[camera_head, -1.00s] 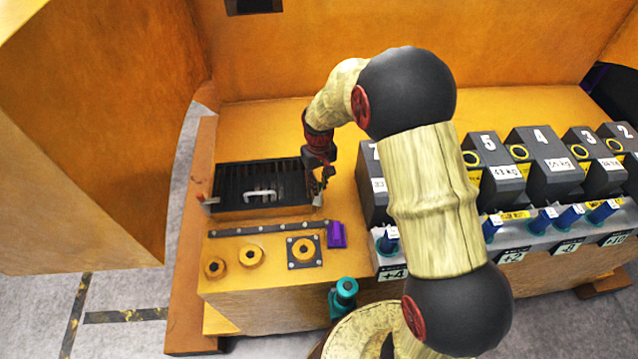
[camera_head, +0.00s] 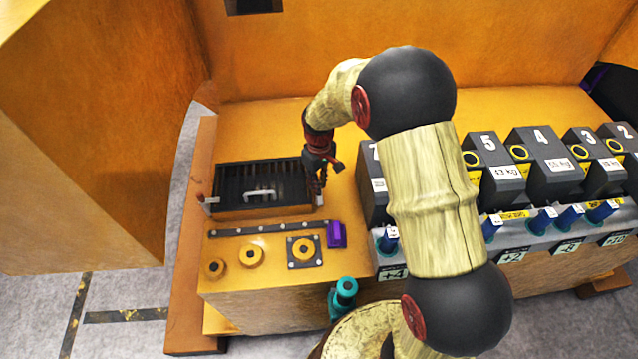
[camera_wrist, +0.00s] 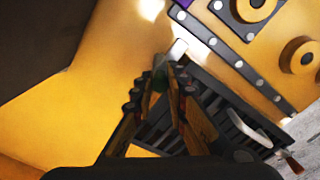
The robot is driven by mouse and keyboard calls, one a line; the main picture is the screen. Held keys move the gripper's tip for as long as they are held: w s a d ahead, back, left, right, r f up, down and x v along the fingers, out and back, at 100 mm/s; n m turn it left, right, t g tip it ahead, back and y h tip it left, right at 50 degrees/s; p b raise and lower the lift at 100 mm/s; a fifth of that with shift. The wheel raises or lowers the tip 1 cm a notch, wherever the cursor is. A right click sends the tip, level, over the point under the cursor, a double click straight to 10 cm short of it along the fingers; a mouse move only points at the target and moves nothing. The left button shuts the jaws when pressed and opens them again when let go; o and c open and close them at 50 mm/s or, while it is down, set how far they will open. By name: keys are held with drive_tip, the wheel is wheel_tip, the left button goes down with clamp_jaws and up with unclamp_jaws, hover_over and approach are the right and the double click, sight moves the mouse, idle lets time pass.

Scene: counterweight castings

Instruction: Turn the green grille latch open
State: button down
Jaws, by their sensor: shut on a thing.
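The black slatted grille (camera_head: 235,187) with a pale handle (camera_head: 262,193) lies on the yellow deck, and it also shows in the wrist view (camera_wrist: 215,95). The green latch (camera_wrist: 160,72) shows as a small, dim green piece between my fingertips, beside the grille's corner. My gripper (camera_head: 319,191) points down at the grille's right edge, and its fingers (camera_wrist: 162,84) are shut on the green latch. The fingers hide most of the latch, so its exact angle cannot be told. A red-tipped latch (camera_head: 202,199) sits at the grille's left edge, apart from my gripper.
A studded dark strip (camera_head: 268,229), yellow round knobs (camera_head: 250,255) and a purple block (camera_head: 337,235) lie in front of the grille. Dark numbered weights (camera_head: 540,160) stand to the right behind blue pegs. The deck behind the grille is clear.

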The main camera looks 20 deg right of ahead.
drive_tip(key=shift+w, duration=0.1)
drive_tip(key=c, duration=1.8)
unclamp_jaws()
drive_tip(key=shift+o, duration=0.3)
wheel_tip(320, 180, up, 12)
drive_tip(key=s+r+m+t+b, duration=0.2)
drive_tip(key=s+b, duration=0.4)
drive_tip(key=s, duration=0.7)
drive_tip(key=s+r+m+t+b, duration=0.3)
drive_tip(key=s+r+b, duration=0.1)
drive_tip(key=s, duration=1)
drive_tip(key=shift+s+t+b, duration=0.15)
drive_tip(key=shift+t+b, duration=0.15)
drive_tip(key=shift+b, duration=0.55)
